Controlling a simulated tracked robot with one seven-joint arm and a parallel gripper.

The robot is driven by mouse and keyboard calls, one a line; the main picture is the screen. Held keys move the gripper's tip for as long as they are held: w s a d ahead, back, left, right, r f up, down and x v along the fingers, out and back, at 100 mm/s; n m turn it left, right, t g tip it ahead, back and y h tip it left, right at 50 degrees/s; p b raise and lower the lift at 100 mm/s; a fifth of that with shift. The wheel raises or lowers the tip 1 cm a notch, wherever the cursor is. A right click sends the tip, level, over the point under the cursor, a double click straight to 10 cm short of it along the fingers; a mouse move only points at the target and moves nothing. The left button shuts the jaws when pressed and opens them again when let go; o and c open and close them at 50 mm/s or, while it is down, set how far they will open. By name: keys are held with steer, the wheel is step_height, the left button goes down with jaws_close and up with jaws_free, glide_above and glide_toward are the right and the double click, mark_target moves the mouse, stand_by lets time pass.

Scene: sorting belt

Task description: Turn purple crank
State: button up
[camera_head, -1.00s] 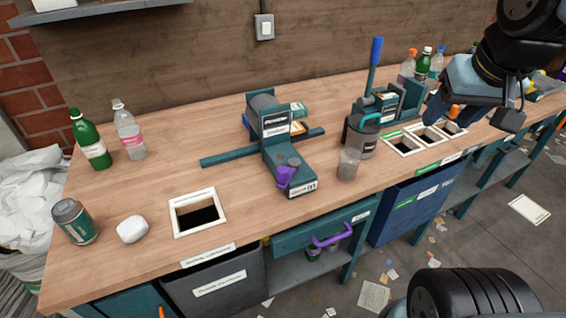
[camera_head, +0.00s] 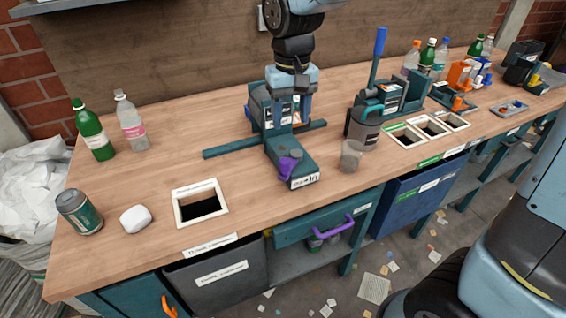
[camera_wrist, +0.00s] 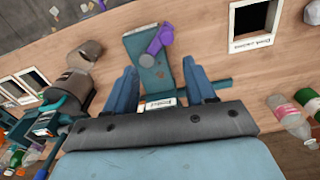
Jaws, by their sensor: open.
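The purple crank (camera_head: 288,166) sits on top of the front end of a teal machine (camera_head: 300,155) in the middle of the bench. In the wrist view the purple crank (camera_wrist: 159,39) lies beyond my fingers, with a grey round hub at its inner end. My gripper (camera_head: 289,103) hangs over the rear part of the machine, behind the crank. In the wrist view my gripper (camera_wrist: 163,85) has its two blue fingers spread apart with nothing held between them. The fingers are apart from the crank.
A grey lidded canister (camera_head: 362,128) and a clear cup (camera_head: 351,155) stand right of the machine. A blue-handled press (camera_head: 379,50) rises behind them. A square bench opening (camera_head: 178,212) lies front left. A can, a white lump and bottles stand at left.

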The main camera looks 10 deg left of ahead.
mark_target(284, 161)
steer(key=f, duration=0.9)
steer(key=a+f, duration=0.1)
steer(key=f, duration=0.4)
steer(key=shift+s+a+f, duration=0.1)
steer(key=shift+f, duration=0.2)
jaws_close()
steer(key=shift+a, duration=0.25)
steer(key=shift+d, duration=0.2)
